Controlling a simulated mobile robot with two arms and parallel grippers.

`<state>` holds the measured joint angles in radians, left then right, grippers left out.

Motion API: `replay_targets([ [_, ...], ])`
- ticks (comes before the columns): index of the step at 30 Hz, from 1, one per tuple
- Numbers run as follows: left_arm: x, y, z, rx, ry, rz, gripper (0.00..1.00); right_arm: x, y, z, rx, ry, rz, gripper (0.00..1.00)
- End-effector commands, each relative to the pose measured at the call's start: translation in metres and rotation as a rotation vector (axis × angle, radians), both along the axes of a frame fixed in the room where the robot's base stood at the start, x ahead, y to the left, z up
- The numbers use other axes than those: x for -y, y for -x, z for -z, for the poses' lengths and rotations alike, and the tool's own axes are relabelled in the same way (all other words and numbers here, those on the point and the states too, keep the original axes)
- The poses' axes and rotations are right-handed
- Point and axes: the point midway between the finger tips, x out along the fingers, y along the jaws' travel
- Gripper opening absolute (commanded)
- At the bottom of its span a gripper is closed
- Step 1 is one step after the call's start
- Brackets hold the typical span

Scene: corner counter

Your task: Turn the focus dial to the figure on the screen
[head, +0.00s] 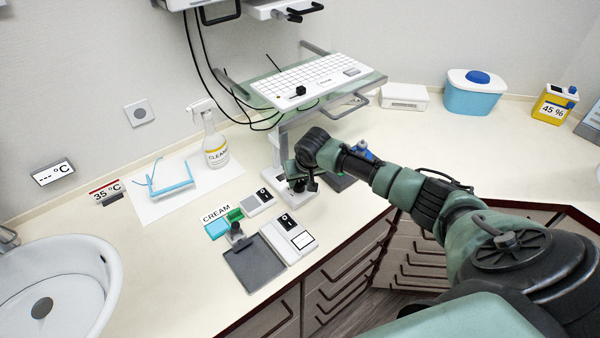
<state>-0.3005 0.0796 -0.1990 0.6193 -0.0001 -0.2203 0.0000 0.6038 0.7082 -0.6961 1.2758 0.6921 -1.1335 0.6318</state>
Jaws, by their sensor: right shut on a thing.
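My right gripper (303,182) reaches in from the right and points down at the foot of a white stand (277,150). It is shut on a small dark part there, which seems to be the focus dial. The dial's marks and setting are hidden by the gripper and wrist. Several displays show figures: a yellow device (553,104) reads 45 %, a small display (105,192) reads 35 °C, and a wall display (52,173) shows dashes and °C. I cannot tell which is the dial's screen. My left gripper is not in view.
A keyboard (310,82) lies on the stand's shelf above my gripper, with black cables hanging behind. A basin (98,290) is far left.

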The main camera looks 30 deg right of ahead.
Motion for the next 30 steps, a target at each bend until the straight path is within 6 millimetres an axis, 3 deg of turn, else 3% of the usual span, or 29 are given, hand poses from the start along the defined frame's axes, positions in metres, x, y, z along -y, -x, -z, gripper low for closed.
replay_targets([
  [1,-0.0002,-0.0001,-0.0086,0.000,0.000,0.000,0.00,-0.0025,-0.0003,-0.0038,0.000,-0.004,0.046,0.00],
  [8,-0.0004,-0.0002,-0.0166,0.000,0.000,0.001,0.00,-0.0029,-0.0011,-0.0014,0.001,-0.005,0.265,0.00],
  [30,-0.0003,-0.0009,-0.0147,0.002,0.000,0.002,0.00,-0.0036,-0.0023,0.0003,0.000,-0.001,0.925,0.00],
])
